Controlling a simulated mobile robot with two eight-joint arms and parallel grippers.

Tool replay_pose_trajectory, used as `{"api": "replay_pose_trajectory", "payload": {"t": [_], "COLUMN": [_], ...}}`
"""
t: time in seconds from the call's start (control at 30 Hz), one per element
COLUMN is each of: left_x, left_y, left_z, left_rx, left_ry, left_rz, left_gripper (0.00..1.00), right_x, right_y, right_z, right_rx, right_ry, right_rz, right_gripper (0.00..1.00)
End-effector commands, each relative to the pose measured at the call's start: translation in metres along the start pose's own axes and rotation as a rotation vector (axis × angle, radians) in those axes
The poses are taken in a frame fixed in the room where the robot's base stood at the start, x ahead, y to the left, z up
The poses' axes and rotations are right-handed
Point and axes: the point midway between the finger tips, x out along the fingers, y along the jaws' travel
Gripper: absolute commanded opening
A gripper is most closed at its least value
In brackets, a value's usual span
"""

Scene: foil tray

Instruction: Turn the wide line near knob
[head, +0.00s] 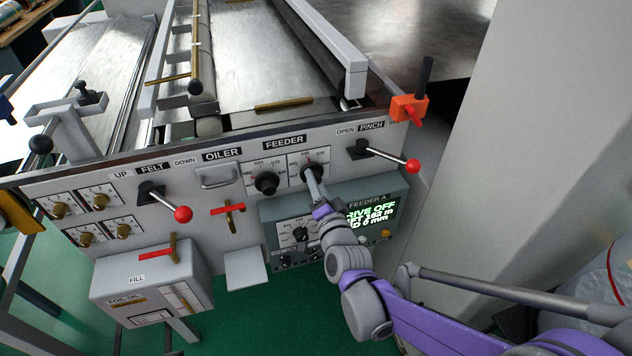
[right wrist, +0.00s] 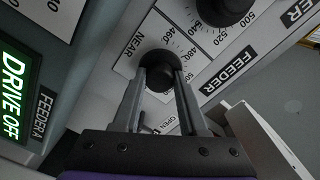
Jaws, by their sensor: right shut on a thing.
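The black round knob (head: 309,168) sits on the right white dial plate under the FEEDER label. In the right wrist view this knob (right wrist: 156,58) has a plate marked NEAR and numbers around it. My right gripper (head: 313,182) reaches up to the knob from below, and its two grey fingers (right wrist: 159,80) are shut on the knob's sides. The fingers hide part of the knob and its pointer. A similar black knob (head: 266,183) sits on the dial plate to the left, free of any gripper. My left gripper is not in view.
A display (head: 368,214) reading DRIVE OFF is below right, close to my right arm. Red-balled levers stand out at the right (head: 412,166) and left (head: 183,214). A red-handled valve (head: 228,209) and an oil box (head: 150,282) are left.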

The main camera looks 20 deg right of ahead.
Motion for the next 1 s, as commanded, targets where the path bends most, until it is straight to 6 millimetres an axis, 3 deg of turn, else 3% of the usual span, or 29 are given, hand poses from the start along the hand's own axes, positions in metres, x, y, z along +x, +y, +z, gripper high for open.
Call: {"api": "replay_pose_trajectory", "payload": {"t": [0.73, 0.77, 0.9, 1.0], "left_x": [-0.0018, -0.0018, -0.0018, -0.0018], "left_y": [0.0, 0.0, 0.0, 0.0], "left_z": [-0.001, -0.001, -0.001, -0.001], "left_rx": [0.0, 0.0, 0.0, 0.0], "left_ry": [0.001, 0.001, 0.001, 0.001], "left_rz": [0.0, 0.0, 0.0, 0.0], "left_gripper": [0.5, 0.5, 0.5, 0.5], "right_x": [-0.0002, -0.0002, -0.0002, -0.0001], "right_y": [0.0004, 0.0004, 0.0002, 0.0002], "right_z": [0.0001, 0.0001, 0.0, 0.0], "right_rx": [0.088, 0.088, 0.088, 0.088], "right_ry": [-0.003, -0.003, -0.003, -0.003], "right_rz": [0.001, 0.001, 0.001, 0.001], "right_gripper": [0.0, 0.47, 0.72, 0.72]}}
